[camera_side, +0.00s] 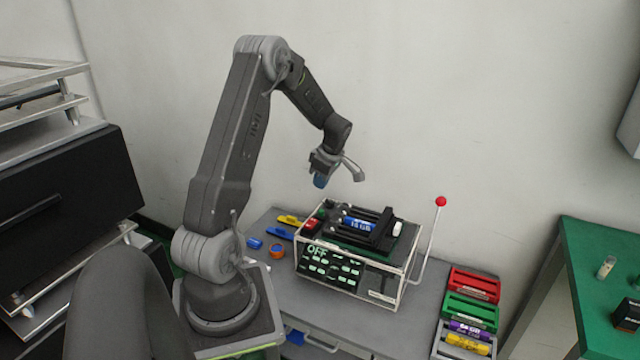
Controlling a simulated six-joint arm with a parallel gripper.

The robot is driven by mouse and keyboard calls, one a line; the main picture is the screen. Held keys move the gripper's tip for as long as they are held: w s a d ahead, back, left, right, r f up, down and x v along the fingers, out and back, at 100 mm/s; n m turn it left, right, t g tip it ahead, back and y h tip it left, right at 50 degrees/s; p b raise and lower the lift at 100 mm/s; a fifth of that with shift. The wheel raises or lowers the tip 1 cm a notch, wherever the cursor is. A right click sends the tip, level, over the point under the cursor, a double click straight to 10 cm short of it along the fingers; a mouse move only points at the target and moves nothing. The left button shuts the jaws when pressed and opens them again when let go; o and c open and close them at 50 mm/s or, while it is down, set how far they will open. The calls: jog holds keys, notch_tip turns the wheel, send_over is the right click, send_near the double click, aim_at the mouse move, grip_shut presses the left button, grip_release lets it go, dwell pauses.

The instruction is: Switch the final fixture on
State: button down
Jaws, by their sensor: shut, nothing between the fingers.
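The fixture (347,270) is a boxy unit with a pale frame on the grey table. Its front panel display reads OFF in green. A lever with a red ball knob (440,201) stands up at its right side, leaning slightly right. A blue cylinder (357,224) lies in the black holder (378,238) on top. My gripper (340,178) is shut and empty, above the left part of the fixture and well apart from the lever.
Red (473,285) and green (470,312) racks stand at the table's right, with purple and yellow cylinders in front. Blue pieces (279,233), a yellow piece (290,220) and an orange ring (277,251) lie left of the fixture. A green table (590,260) stands far right.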

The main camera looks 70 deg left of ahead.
jog(key=shift+w+a+r, duration=0.2)
jog(key=shift+w+a, duration=0.25)
jog(key=shift+f, duration=0.1)
send_near(312, 220)
jog(key=x, duration=0.5)
jog(key=shift+s+a+f, duration=0.1)
jog(key=shift+s, duration=0.05)
jog(key=shift+f, duration=0.8)
